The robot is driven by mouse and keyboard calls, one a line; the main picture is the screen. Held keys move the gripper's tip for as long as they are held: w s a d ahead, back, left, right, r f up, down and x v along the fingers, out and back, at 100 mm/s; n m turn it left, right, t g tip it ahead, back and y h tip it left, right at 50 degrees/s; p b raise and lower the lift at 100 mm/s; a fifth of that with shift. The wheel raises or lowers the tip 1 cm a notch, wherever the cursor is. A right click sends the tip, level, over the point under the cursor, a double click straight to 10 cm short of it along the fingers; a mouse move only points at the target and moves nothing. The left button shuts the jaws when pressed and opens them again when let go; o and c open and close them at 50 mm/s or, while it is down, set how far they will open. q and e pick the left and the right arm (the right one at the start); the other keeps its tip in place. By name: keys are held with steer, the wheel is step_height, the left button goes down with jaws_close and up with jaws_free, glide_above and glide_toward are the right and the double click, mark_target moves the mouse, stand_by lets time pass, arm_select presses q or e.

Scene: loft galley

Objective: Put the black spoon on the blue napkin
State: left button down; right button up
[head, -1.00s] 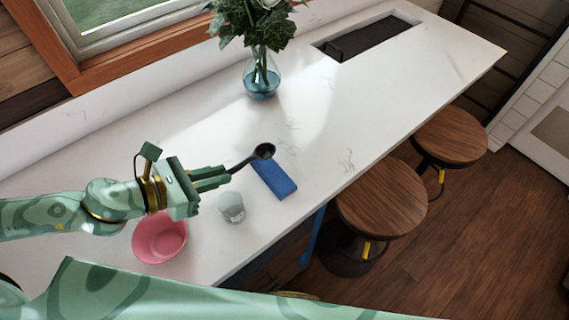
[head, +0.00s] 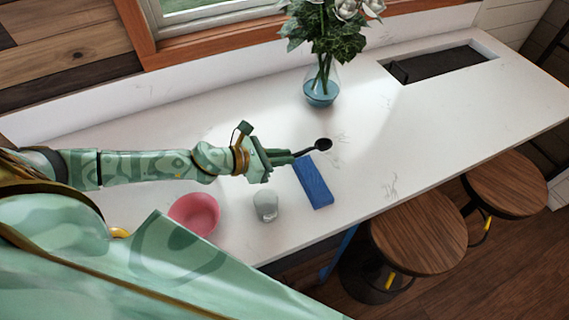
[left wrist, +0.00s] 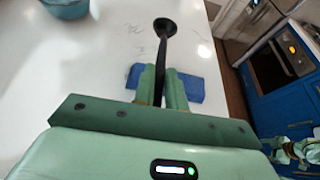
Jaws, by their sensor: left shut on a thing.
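The black spoon (head: 322,145) is held by its handle in my left gripper (head: 290,157), which is shut on it. Its bowl points away from the gripper, toward the right. In the left wrist view the spoon (left wrist: 164,30) runs up from between the fingers (left wrist: 162,88). The blue napkin (head: 313,184) lies folded on the white counter, just right of and below the gripper. In the left wrist view the napkin (left wrist: 195,88) shows behind the fingers, partly hidden by them. The spoon appears to be above the counter; its height is hard to tell.
A pink bowl (head: 194,213) and a pale cup (head: 266,205) stand on the counter (head: 375,145) near my left arm. A glass vase (head: 321,88) with flowers stands at the back. Stools (head: 418,238) line the front edge. The counter right of the napkin is clear.

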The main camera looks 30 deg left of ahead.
arm_select(q)
steer(key=w+f, duration=0.1)
steer(key=w+a+f, duration=0.1)
steer(key=f, duration=0.1)
steer(key=shift+w+a+f+b, duration=0.15)
steer(key=shift+w+f+b, duration=0.15)
steer(key=shift+w+b, duration=0.1)
steer(key=shift+f, duration=1.55)
steer(key=shift+f+b, duration=0.15)
steer(key=shift+b, duration=0.15)
steer(key=c, duration=1.4)
jaws_free()
steer(key=shift+c, duration=0.2)
